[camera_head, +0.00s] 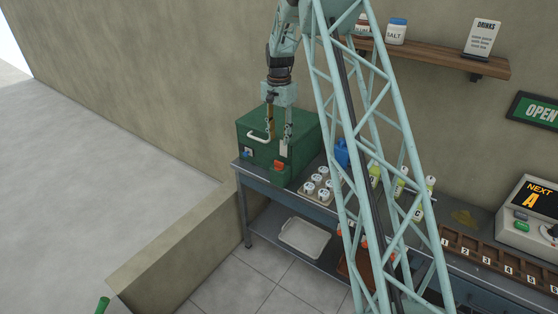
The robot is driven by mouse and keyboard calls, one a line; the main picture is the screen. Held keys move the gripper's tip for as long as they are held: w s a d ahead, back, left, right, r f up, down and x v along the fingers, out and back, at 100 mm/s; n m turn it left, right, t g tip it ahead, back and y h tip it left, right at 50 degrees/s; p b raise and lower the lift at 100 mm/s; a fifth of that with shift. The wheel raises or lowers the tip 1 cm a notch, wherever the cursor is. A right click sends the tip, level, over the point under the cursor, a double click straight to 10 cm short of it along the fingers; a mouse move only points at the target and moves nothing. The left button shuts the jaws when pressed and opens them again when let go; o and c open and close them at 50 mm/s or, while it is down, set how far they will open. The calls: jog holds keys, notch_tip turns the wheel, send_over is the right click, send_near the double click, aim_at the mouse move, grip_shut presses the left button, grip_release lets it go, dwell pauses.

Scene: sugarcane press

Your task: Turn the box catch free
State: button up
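The green box (300,133) stands closed at the left end of the bench, with a pale handle (258,136) on its front. An orange-red catch (278,166) sits low on the front face toward the right corner. A small blue piece (247,152) is low on the left of the same face. My gripper (279,143) points down in front of the box's upper right front. Its two fingers stand apart, with nothing visible between them. Its tips appear a little above the orange-red catch; I cannot tell whether they touch the box.
Right of the box, a tray of white-topped cups (318,187), a blue container (341,152) and several bottles (400,181) crowd the bench. My lattice column hides part of it. A shelf (440,56) with jars is above. A pale tray (304,238) lies below.

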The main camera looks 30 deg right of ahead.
aim_at(279, 162)
notch_tip(279, 162, down, 12)
jog(key=shift+f, duration=0.25)
dwell(0.5)
jog(key=shift+c, duration=0.2)
jog(key=c, duration=0.5)
